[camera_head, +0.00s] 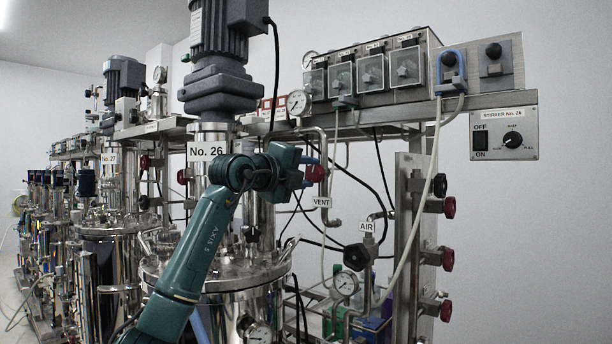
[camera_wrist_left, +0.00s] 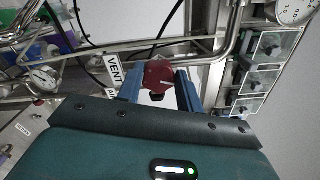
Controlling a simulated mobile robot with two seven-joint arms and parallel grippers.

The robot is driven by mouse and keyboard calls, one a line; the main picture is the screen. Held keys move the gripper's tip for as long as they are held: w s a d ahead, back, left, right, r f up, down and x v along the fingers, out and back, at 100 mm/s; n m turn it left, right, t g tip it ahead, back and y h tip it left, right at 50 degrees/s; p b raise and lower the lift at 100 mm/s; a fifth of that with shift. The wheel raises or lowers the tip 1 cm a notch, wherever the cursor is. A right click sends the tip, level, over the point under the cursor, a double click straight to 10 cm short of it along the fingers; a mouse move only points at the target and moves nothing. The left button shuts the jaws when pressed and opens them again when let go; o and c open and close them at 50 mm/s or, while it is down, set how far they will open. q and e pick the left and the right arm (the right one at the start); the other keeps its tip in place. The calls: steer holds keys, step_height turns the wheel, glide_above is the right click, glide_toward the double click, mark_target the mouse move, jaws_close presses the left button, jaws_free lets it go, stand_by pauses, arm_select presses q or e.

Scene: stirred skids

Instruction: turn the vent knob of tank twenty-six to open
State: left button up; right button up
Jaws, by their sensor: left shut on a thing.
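The vent knob (camera_head: 316,174) is a dark red knob on the pipe above the VENT label (camera_head: 321,202), to the right of tank twenty-six (camera_head: 215,278). My left gripper (camera_head: 312,167) reaches it from the left and is shut on it. In the left wrist view the red knob (camera_wrist_left: 159,74) sits between the two blue fingers of my left gripper (camera_wrist_left: 160,88), with the VENT label (camera_wrist_left: 115,70) just left of it. The fingers hide part of the knob, so its exact turn is hard to read. My right gripper is not in view.
A black AIR knob (camera_head: 356,257) and a gauge (camera_head: 345,285) are lower right. Several red knobs line the steel post at right (camera_head: 405,230). Pipes and hoses crowd the space around the gripper.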

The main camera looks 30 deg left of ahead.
arm_select(q)
steer(key=n, duration=0.3)
steer(key=shift+f+n, duration=0.1)
steer(key=shift+n, duration=0.2)
steer(key=shift+f+n, duration=0.1)
steer(key=shift+n, duration=1.9)
steer(key=o, duration=1)
steer(key=shift+s, duration=0.15)
